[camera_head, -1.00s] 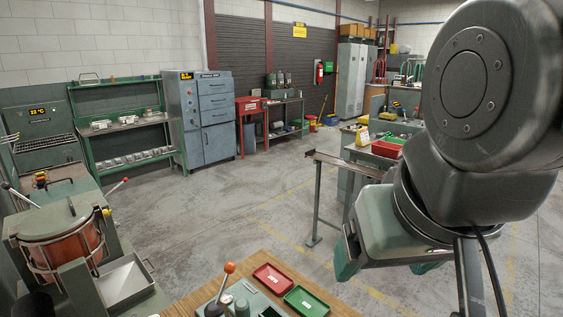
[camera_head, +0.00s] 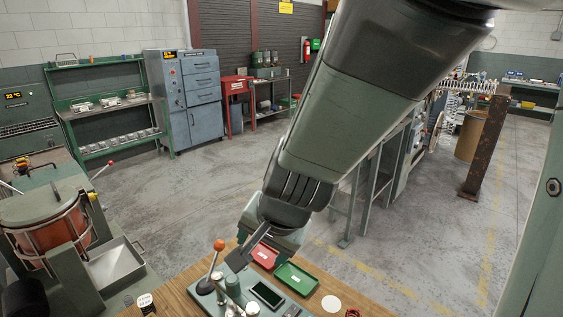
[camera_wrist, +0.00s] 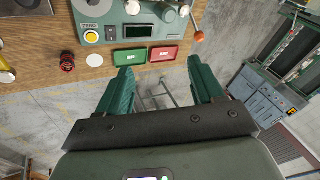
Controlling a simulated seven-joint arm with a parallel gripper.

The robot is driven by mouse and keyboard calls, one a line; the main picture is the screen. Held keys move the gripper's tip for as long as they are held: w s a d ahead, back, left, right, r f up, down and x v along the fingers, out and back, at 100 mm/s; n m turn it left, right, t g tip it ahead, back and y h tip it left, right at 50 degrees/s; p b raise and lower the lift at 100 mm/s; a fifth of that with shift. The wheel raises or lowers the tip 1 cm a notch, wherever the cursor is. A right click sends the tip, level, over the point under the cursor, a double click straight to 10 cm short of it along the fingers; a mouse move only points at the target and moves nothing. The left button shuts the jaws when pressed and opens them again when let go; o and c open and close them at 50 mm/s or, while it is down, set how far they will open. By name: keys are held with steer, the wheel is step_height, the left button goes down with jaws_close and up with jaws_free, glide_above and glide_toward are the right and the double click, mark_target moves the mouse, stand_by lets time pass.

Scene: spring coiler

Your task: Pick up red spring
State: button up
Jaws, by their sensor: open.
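A small dark red coil, which looks like the red spring (camera_wrist: 67,62), is on the wooden bench left of the green tray in the wrist view. In the head view the red spring (camera_head: 352,313) is cut off by the bottom edge. My gripper (camera_wrist: 160,72) is open and empty, with its two green fingers spread toward the bench's edge near the trays. The spring lies outside the fingers, to their left, apart from them. In the head view the fingers are partly hidden behind my arm.
On the wooden bench (camera_wrist: 30,45) are a green tray (camera_wrist: 130,56), a red tray (camera_wrist: 163,53), a white disc (camera_wrist: 94,59) and a grey device (camera_head: 233,287) with an orange-knobbed lever (camera_head: 219,245). A copper drum machine (camera_head: 58,237) stands left. Open floor lies beyond the bench.

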step_height(320, 180, down, 8)
steer(key=w+m+h, duration=0.1)
steer(key=m, duration=0.1)
steer(key=m+t+h, duration=0.2)
steer(key=m+h, duration=0.2)
steer(key=h, duration=0.8)
glide_toward(354, 314)
steer(key=d+f, duration=0.1)
steer(key=w+d+f, duration=0.1)
steer(key=d, duration=0.1)
steer(key=shift+d+f, duration=0.15)
steer(key=shift+f, duration=0.2)
steer(key=shift+w+a+x, duration=0.1)
steer(key=shift+w+x, duration=0.05)
steer(key=shift+x, duration=0.9)
steer(key=shift+w+a+x, duration=0.1)
steer(key=shift+x, duration=0.9)
steer(key=shift+w+a+x, duration=0.1)
steer(key=shift+w+x, duration=0.05)
steer(key=shift+x, duration=0.9)
steer(key=shift+r, duration=0.1)
steer(key=shift+c, duration=0.3)
steer(key=c, duration=1)
